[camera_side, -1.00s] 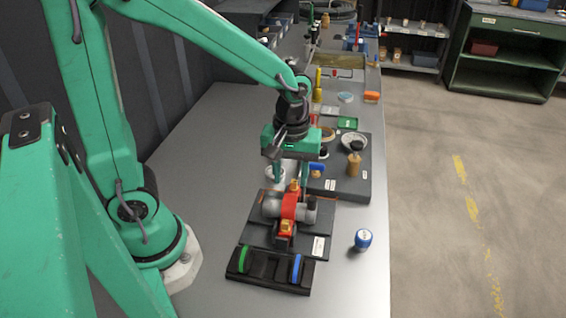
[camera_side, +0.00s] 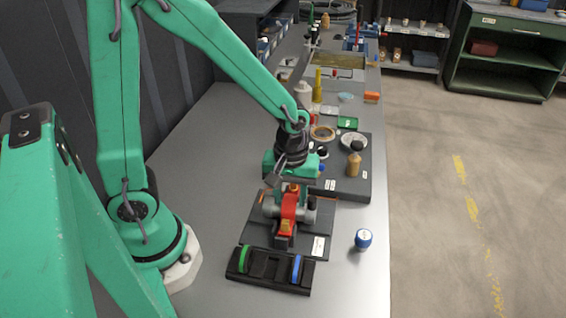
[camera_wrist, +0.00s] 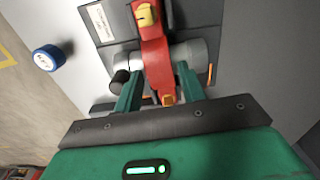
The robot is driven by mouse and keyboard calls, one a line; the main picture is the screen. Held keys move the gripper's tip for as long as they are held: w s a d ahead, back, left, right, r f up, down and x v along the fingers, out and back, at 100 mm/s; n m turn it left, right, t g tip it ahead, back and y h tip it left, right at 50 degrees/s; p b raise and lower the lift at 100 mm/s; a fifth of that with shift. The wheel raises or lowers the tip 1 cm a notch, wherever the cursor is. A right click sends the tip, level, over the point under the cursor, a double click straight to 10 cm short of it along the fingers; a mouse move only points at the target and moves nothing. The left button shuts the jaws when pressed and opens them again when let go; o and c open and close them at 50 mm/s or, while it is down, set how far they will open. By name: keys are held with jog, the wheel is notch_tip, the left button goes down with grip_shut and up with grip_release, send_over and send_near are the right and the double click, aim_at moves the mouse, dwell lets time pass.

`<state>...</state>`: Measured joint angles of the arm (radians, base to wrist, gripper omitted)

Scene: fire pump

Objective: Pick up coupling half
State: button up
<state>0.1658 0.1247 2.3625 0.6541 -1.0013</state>
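A red coupling half (camera_side: 288,207) with yellow ends sits across a grey pipe piece (camera_side: 308,216) on a dark board (camera_side: 316,226). In the wrist view, the red half (camera_wrist: 153,50) runs upward between my fingers, over the grey pipe (camera_wrist: 188,57). My gripper (camera_wrist: 158,76) is open, one finger on each side of the red half, with gaps visible between. In the side view, my gripper (camera_side: 287,181) is low over the back of the red half, and its fingers are largely hidden. Whether the fingers touch the pipe I cannot tell.
A black tray (camera_side: 268,279) in front holds a green band (camera_side: 244,258) and a blue band (camera_side: 296,268). A blue-and-white jar (camera_side: 363,239) stands to the right. A dark board (camera_side: 350,183) with a brown bottle (camera_side: 354,165) lies behind. The table's left part is clear.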

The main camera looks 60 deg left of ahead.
aim_at(291, 199)
dwell(0.5)
jog(key=c, duration=0.8)
jog(key=shift+c, duration=0.2)
jog(key=shift+r, duration=1.1)
notch_tip(291, 199, up, 2)
jog(key=s+d+r, duration=0.2)
jog(key=d, duration=0.1)
jog(key=s+d+r, duration=0.2)
jog(key=s+d, duration=0.1)
jog(key=s+d+r, duration=0.2)
jog(key=d, duration=0.1)
jog(key=shift+s+r, duration=0.3)
jog(key=shift+r, duration=0.05)
jog(key=shift+w+a, duration=0.1)
jog(key=shift+w, duration=0.1)
